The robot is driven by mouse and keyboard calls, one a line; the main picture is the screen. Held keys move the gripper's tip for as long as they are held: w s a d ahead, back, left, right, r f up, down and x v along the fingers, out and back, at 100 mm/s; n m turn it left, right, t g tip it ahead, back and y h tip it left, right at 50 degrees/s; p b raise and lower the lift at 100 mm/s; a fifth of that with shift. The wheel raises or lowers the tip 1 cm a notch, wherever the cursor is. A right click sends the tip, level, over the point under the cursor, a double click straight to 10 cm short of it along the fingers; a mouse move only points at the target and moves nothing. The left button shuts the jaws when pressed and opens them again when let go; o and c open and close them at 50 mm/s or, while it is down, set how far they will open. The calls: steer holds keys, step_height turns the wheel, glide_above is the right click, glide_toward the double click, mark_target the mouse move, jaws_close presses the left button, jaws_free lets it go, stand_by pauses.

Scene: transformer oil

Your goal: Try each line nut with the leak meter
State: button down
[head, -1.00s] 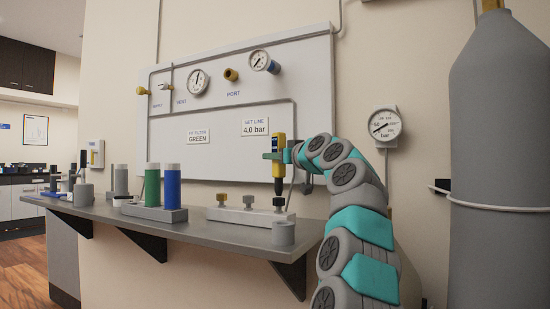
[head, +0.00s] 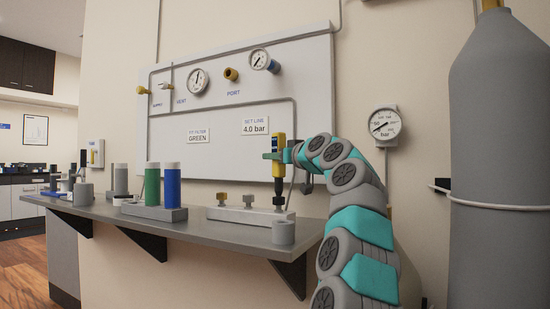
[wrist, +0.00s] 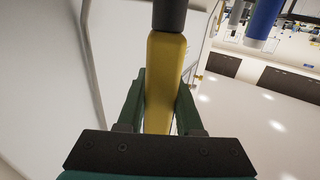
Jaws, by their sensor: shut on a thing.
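My gripper (head: 277,156) is shut on the leak meter (head: 279,150), an upright tool with a yellow upper body and a dark lower end. In the wrist view the yellow body (wrist: 165,80) sits between my green fingers.
A grey cup (head: 283,233) stands at the shelf's front right edge, close to the block. Green (head: 152,185) and blue (head: 172,185) cylinders stand in a holder to the left. A gauge panel (head: 230,100) is on the wall behind; a large grey cylinder (head: 500,170) is at right.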

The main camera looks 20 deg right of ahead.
steer(key=shift+f, duration=0.2)
steer(key=shift+r, duration=0.15)
step_height(320, 180, up, 7)
steer(key=p, duration=0.6)
stand_by(0.6)
